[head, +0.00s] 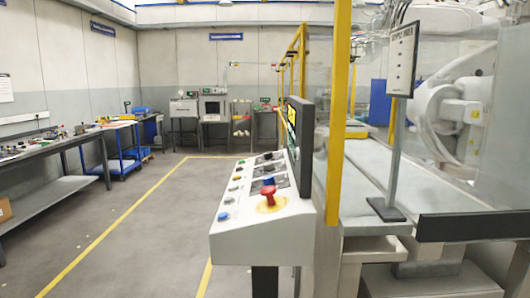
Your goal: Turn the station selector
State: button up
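A grey control console (262,236) on a dark post stands in the middle of the head view, with a sloped top. A red mushroom button (268,194) on a yellow disc is at its near end. A column of small buttons runs along its left edge, with a blue button (223,216) nearest. Farther up are dark panels with a blue part (268,181) and a small black knob-like part (268,156). I cannot tell which control is the station selector or how it is set. My gripper is not in view.
A yellow post (339,110) and clear panels border a cell with a white robot arm (450,110) on the right. A sign stand (395,130) is inside. A long workbench (50,150) and blue cart (122,165) are left. Floor left of the console is clear, with yellow lines.

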aim_at(267, 155)
jog(key=i+j+u, duration=0.2)
jog(key=i+u, duration=0.15)
jog(key=i+j+u, duration=0.1)
jog(key=i+u, duration=0.3)
jog(key=i+j+z, duration=0.1)
jog(key=i+z, duration=0.15)
jog(key=i, duration=0.2)
jog(key=i+j+z, duration=0.2)
jog(key=i, duration=0.2)
jog(key=i+j+z, duration=0.25)
jog(key=i, duration=0.2)
jog(key=i+j+z, duration=0.2)
jog(key=z, duration=0.2)
jog(key=i+j+z, duration=0.4)
